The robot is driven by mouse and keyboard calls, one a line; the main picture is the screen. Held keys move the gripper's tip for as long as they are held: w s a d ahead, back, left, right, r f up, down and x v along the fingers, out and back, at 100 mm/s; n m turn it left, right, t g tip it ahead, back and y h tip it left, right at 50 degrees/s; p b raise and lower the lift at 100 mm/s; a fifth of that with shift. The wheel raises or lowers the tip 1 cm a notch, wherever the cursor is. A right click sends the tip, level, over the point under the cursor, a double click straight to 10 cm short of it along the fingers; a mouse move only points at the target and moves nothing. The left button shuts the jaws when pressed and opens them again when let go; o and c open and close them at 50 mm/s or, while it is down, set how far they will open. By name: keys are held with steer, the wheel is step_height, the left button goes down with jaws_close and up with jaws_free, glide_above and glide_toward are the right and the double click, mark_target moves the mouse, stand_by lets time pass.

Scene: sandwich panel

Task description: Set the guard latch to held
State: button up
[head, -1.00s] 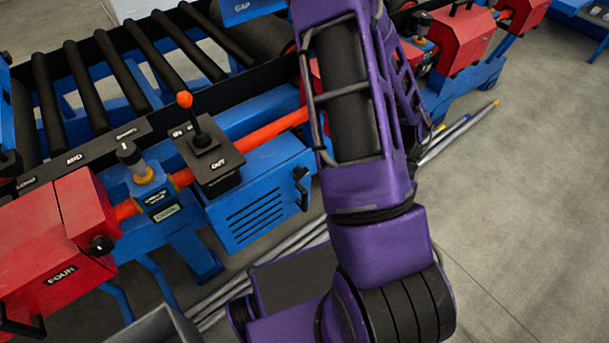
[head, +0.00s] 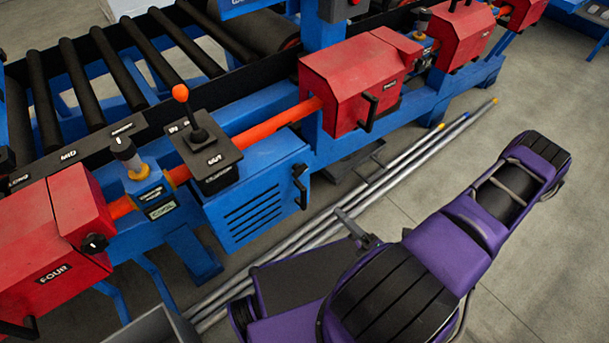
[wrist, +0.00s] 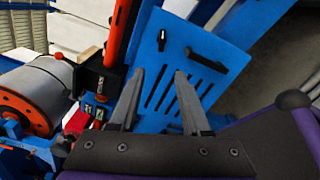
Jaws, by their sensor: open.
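I cannot read for sure which part is the guard latch. A likely one is the upright grey-and-black knob (head: 123,149) on a yellow collar, on a blue block with small labels, right of the red guard marked FOUR (head: 60,245). The knob stands roughly upright; its setting cannot be read. My gripper (wrist: 156,88) is open and empty in the wrist view, its two grey fingers in front of the blue slotted panel (wrist: 205,30). In the head view my arm lies at the lower right, clear of the knob; the gripper is mostly hidden there.
An orange-tipped lever (head: 190,110) rises from a black plate right of the knob. A black handle (head: 300,187) juts from the blue slotted box (head: 240,215). Another red guard (head: 352,85) stands further right. Long grey rods (head: 400,165) lie on the floor, with open floor beyond.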

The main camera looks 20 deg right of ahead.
glide_toward(302, 173)
steer(key=shift+m+h, duration=0.3)
steer(key=x, duration=0.9)
steer(key=shift+w+a+b, duration=0.1)
steer(key=shift+a+b, duration=0.05)
steer(key=shift+b, duration=0.2)
jaws_close()
